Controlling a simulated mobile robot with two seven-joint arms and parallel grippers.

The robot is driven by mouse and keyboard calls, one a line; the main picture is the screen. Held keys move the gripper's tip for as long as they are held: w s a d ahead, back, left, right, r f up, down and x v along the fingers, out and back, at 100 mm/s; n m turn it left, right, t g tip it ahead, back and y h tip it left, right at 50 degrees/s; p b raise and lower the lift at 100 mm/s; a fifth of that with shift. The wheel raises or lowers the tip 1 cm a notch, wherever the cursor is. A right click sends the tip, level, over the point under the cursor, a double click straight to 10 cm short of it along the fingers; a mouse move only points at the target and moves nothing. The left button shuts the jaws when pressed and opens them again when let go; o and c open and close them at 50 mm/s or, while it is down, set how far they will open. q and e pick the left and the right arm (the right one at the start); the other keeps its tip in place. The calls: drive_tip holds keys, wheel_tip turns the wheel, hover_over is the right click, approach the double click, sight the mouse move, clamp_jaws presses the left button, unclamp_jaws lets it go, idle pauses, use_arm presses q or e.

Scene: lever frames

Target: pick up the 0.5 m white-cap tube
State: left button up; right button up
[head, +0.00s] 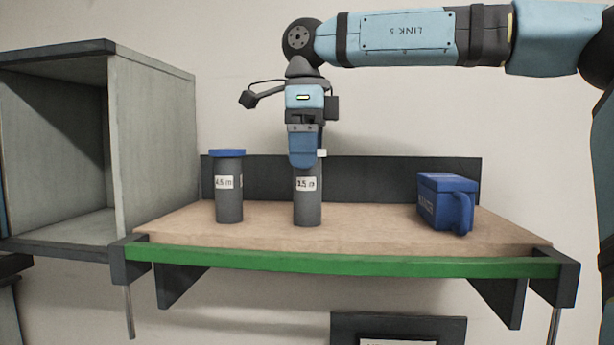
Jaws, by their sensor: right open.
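The grey tube with a white cap (307,205) stands upright on the shelf. Its label ends in ".5 m"; the first digit is hard to read. Only a bit of the white cap shows at the right of the blue finger. My right gripper (303,160) points straight down at the tube's top and is open. Its blue finger covers most of the cap and the upper tube; I cannot tell whether it touches. A second grey tube with a blue cap (229,200) stands to the left, apart from the gripper. My left gripper is not in view.
The wooden shelf (375,235) has a green front edge (345,265) and a dark back panel (380,180). A blue box with a handle (440,200) stands at the right. An open grey cabinet (155,150) is at the left. The shelf between tube and box is clear.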

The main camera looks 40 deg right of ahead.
wheel_tip(320, 180, down, 2)
drive_tip(key=shift+d, duration=0.1)
drive_tip(key=shift+w+d+f, duration=0.1)
drive_tip(key=shift+w+f, duration=0.05)
drive_tip(key=shift+f, duration=0.05)
drive_tip(key=shift+a+r, duration=0.1)
drive_tip(key=shift+a, duration=0.1)
drive_tip(key=c, duration=1.2)
drive_tip(key=shift+o, duration=0.2)
drive_tip(key=shift+d, duration=0.1)
drive_tip(key=shift+r, duration=0.1)
